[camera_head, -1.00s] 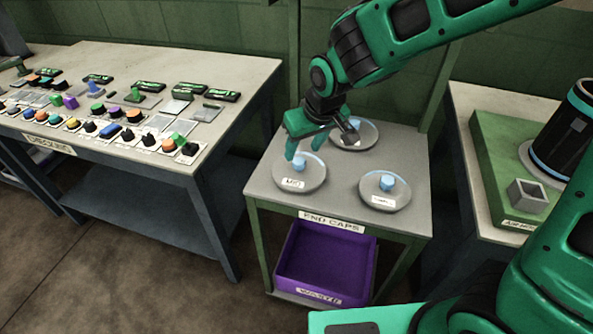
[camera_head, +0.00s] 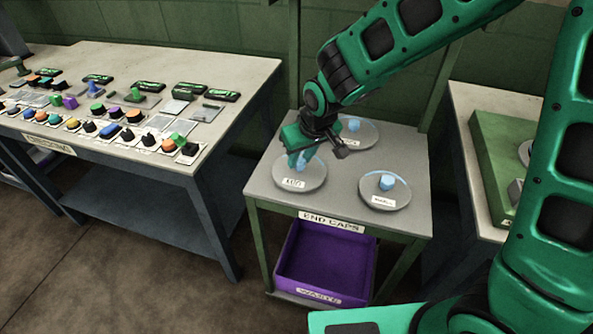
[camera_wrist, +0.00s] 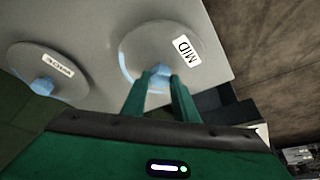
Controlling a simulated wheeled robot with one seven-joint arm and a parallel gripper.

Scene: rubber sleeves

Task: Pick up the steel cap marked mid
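The steel cap marked MID (camera_wrist: 136,60) is a grey disc with a blue knob (camera_wrist: 160,72) and a white label. In the head view it is the front left cap (camera_head: 287,180), lying flat on the small table. My gripper (camera_head: 302,163) is directly over it, pointing down. In the wrist view the two green fingers (camera_wrist: 160,84) reach down on either side of the knob, with their tips at it. Whether they press on the knob is unclear. The fingers hide part of the knob and disc.
Two similar caps lie close by, one at the front right (camera_head: 402,196) and one at the back (camera_head: 366,136). A purple waste bin (camera_head: 300,284) stands below. A checking table (camera_head: 243,78) is at left, a green-topped bench (camera_head: 483,165) at right.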

